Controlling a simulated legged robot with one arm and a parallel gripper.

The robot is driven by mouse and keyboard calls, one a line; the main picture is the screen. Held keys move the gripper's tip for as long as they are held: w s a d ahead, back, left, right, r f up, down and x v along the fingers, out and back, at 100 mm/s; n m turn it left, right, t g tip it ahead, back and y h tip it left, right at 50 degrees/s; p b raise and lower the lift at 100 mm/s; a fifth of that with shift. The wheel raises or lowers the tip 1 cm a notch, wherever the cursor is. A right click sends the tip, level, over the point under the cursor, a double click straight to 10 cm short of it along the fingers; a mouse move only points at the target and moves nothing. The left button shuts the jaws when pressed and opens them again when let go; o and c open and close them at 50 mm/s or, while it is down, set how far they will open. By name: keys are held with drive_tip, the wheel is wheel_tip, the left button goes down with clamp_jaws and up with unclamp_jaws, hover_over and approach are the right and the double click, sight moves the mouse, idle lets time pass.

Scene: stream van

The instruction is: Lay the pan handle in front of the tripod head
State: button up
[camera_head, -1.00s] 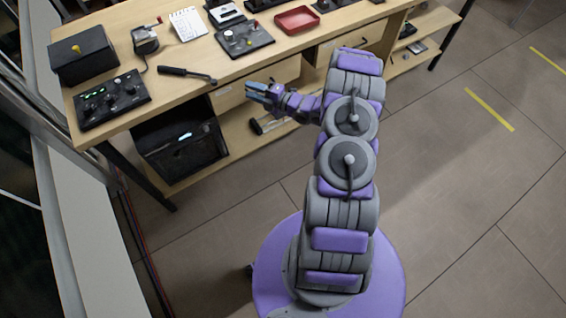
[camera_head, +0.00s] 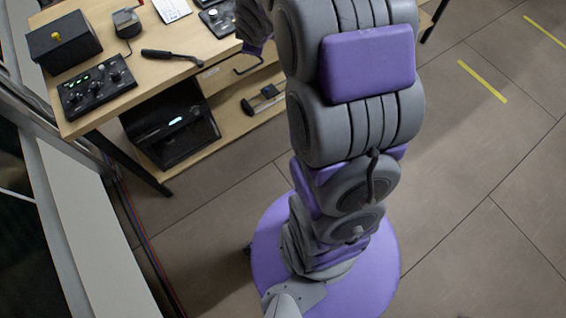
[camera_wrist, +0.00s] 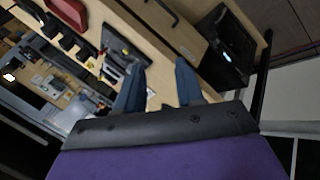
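The pan handle (camera_head: 172,55) is a thin dark bar with a black grip, lying on the wooden bench top near its front edge. The tripod head (camera_head: 127,22) is a small grey and black unit standing behind and left of it on the bench. My gripper (camera_wrist: 158,84) shows in the wrist view with its two blue-grey fingers apart and nothing between them. It points over the bench. In the head view my raised arm hides the fingers. I cannot make out the pan handle or the tripod head clearly in the wrist view.
A black control panel (camera_head: 97,87) and a black box with a yellow knob (camera_head: 64,42) stand at the bench's left end. A white card (camera_head: 172,8) lies behind. A red tray (camera_wrist: 68,11) shows in the wrist view. A black case (camera_head: 172,132) sits below the bench.

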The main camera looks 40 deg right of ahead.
drive_tip(key=s+a+r+m+g, duration=0.2)
drive_tip(key=s+a, duration=0.3)
drive_tip(key=s, duration=0.7)
drive_tip(key=s+a+r+m+g+y, duration=0.1)
drive_tip(key=s+a+m+g, duration=0.3)
drive_tip(key=s, duration=0.9)
drive_tip(key=s+a+r+m+g+y, duration=0.1)
drive_tip(key=s+a+r+m+g, duration=0.1)
drive_tip(key=s+a, duration=0.5)
drive_tip(key=s+r+m, duration=0.1)
drive_tip(key=s+r, duration=0.1)
drive_tip(key=s, duration=0.3)
drive_tip(key=shift+s+a+g, duration=0.3)
drive_tip(key=shift+s+g, duration=0.1)
